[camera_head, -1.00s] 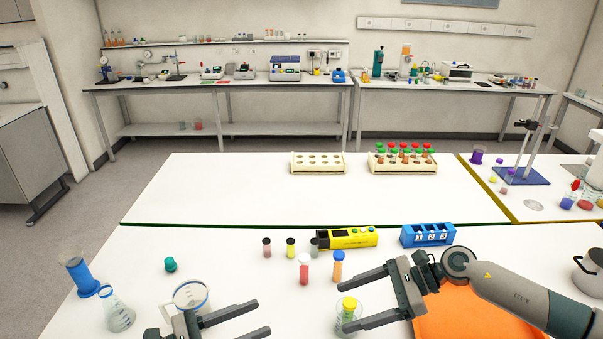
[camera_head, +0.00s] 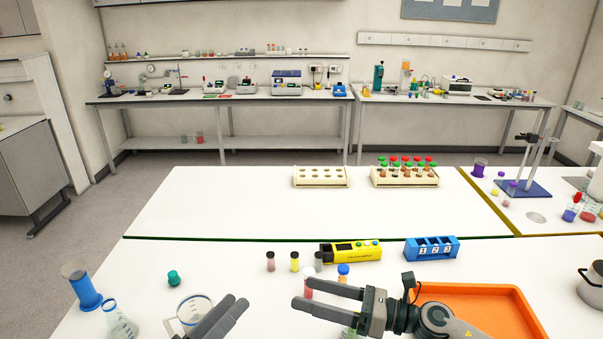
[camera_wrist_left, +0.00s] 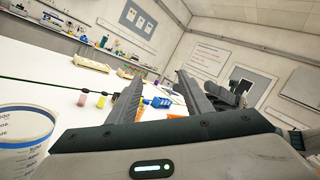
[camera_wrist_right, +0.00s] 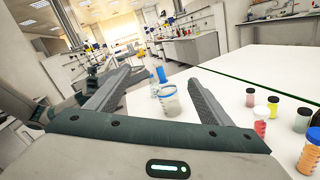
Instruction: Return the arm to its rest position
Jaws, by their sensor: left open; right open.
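My left gripper (camera_head: 238,302) is at the bottom edge of the head view, beside a clear beaker (camera_head: 195,309). Its jaws are apart and empty in the left wrist view (camera_wrist_left: 160,75). My right gripper (camera_head: 302,291) comes in from the right, with its fingers pointing left in front of the vials. Its jaws are apart and empty in the right wrist view (camera_wrist_right: 160,76). It partly hides a red vial (camera_head: 308,284), an orange-and-blue vial (camera_head: 343,271) and a container behind and below it. Most of the left arm is out of the head view.
An orange tray (camera_head: 500,296) lies at right. A blue cylinder (camera_head: 82,287) and a flask (camera_head: 121,323) stand at left. Small vials (camera_head: 295,262), a yellow device (camera_head: 351,252) and a blue numbered rack (camera_head: 431,248) stand behind. The far white table's left part (camera_head: 210,203) is clear.

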